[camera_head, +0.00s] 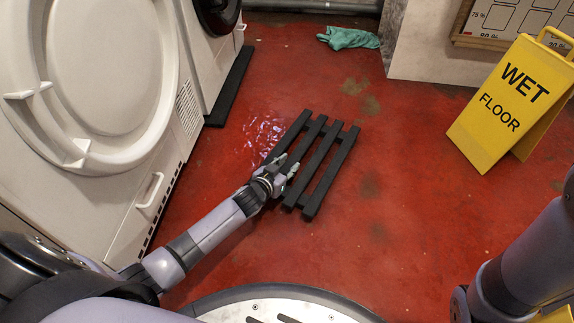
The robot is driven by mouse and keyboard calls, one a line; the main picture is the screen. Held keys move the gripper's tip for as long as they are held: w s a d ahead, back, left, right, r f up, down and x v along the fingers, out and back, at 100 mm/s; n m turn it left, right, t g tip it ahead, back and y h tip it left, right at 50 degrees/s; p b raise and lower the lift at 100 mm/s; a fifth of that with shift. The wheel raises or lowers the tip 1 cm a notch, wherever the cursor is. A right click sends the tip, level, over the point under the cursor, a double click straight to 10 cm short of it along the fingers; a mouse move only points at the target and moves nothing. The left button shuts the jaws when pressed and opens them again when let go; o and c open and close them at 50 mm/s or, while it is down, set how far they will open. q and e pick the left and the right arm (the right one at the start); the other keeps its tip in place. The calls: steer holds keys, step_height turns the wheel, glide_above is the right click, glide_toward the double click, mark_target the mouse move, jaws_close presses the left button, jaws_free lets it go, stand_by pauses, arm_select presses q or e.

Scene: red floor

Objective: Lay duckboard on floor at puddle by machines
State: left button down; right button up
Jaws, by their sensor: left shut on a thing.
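The duckboard (325,160), a dark slatted rack with several parallel bars, is at the middle of the view, low over or on the red floor; I cannot tell whether it touches the floor. My left gripper (283,172) is shut on its near left side. The puddle (262,133) shows as a shiny patch on the floor just left of the duckboard, partly beside its far left bar. The white machines (110,90) stand at the left. My right arm comes in at the right edge, but its gripper is out of view.
A yellow wet floor sign (510,98) stands at the right. A green cloth (349,38) lies on the floor at the back. A dark strip (231,87) lies along the rear machine's base. Red floor is clear between duckboard and sign.

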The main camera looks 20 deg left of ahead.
arm_select(q)
steer(key=c, duration=1.2)
jaws_free()
steer(key=shift+f, duration=0.45)
